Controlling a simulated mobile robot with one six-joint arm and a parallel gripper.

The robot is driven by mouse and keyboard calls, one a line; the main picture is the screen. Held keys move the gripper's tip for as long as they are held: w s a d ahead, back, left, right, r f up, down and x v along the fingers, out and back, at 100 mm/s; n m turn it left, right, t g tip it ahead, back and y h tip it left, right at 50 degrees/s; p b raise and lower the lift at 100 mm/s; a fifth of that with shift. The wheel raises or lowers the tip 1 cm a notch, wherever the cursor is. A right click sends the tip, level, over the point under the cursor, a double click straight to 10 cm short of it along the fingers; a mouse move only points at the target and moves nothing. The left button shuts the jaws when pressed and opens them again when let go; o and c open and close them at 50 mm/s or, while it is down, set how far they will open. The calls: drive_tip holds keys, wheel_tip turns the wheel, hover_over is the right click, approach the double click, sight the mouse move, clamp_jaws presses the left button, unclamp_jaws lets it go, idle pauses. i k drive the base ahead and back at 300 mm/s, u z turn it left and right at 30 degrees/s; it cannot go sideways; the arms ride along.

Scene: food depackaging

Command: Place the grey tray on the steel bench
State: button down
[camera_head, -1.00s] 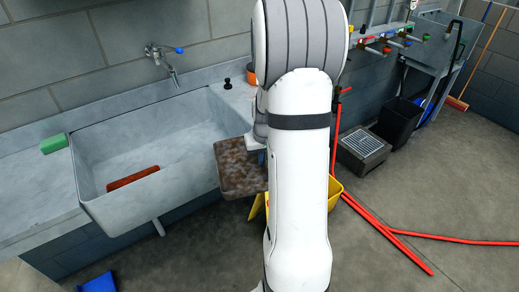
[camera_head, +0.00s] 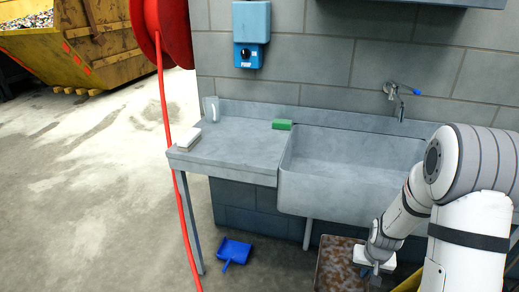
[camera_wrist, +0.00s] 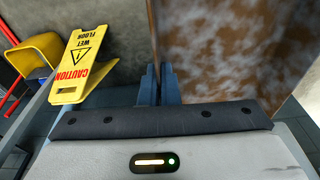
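The tray (camera_head: 335,262) is grey with heavy brown staining and sits low in front of the sink in the head view. In the wrist view its mottled face (camera_wrist: 235,45) fills the right side, with its edge running in between my fingers. My gripper (camera_wrist: 159,85) is shut on that edge; in the head view my gripper (camera_head: 375,270) is at the tray's right side. The grey bench (camera_head: 225,152) stands left of the sink, higher than the tray, with a mostly clear top. Part of the tray is cut off at the lower frame edge.
A white block (camera_head: 189,138), a pale holder (camera_head: 211,109) and a green sponge (camera_head: 282,125) are on the bench. The sink (camera_head: 345,185) adjoins it. A red hose (camera_head: 180,200) hangs by the left end. A blue dustpan (camera_head: 235,250) lies on the floor. A yellow sign (camera_wrist: 82,60) is near my gripper.

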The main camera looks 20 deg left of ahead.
sight(244, 149)
drive_tip(key=k, duration=0.3)
drive_tip(key=u, duration=0.7)
drive_tip(key=i, duration=0.95)
drive_tip(key=u, duration=0.55)
